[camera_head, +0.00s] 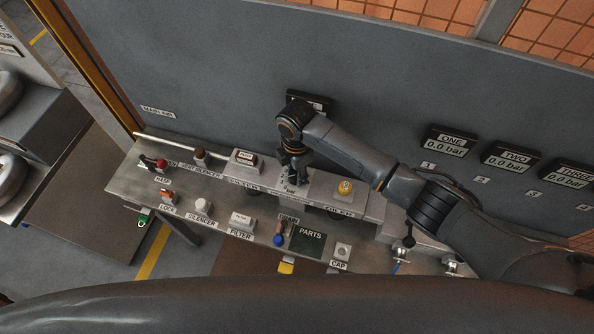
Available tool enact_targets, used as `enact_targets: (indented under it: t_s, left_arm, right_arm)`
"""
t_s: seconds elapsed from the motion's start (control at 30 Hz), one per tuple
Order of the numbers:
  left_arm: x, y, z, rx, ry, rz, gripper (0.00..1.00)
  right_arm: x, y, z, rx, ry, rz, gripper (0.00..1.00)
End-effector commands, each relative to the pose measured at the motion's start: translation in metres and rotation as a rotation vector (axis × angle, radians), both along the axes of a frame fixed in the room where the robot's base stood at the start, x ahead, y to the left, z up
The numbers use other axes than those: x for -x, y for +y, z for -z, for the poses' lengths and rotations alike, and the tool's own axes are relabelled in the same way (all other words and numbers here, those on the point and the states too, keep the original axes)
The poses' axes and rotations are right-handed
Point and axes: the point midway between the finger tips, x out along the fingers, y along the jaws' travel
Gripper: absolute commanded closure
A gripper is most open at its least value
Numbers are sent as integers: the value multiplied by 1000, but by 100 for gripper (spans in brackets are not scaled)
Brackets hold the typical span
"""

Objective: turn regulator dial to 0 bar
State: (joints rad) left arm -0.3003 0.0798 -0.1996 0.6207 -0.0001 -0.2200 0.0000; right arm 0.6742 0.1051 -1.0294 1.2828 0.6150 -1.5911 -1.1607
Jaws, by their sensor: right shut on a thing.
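My right arm comes in from the right, and its gripper (294,170) points down at the bench. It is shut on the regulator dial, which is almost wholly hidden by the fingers. The dial's plate (291,188) with "bar" lettering shows just below the fingertips; I cannot read the dial's setting. A dark display (310,98) on the wall behind is partly covered by my wrist, so its reading is hidden. My left gripper is not in view.
A blue-ended drain part (279,238) lies in front. Wall displays ONE (447,143) and TWO (511,157) read 0.0 bar.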

Motion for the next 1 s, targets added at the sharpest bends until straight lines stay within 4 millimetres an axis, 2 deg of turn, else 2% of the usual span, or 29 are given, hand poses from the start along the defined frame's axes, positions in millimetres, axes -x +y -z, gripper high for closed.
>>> enact_targets:
  t_s: [0.2, 0.43, 1.0]
  left_arm:
    - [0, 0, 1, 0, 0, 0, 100]
    - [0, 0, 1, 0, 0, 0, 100]
    - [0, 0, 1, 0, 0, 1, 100]
  right_arm:
    - [-1, 1, 0, -1, 0, -173, 97]
    - [0, 1, 1, -2, 1, -298, 97]
    - [-1, 2, 0, -2, 1, -376, 97]
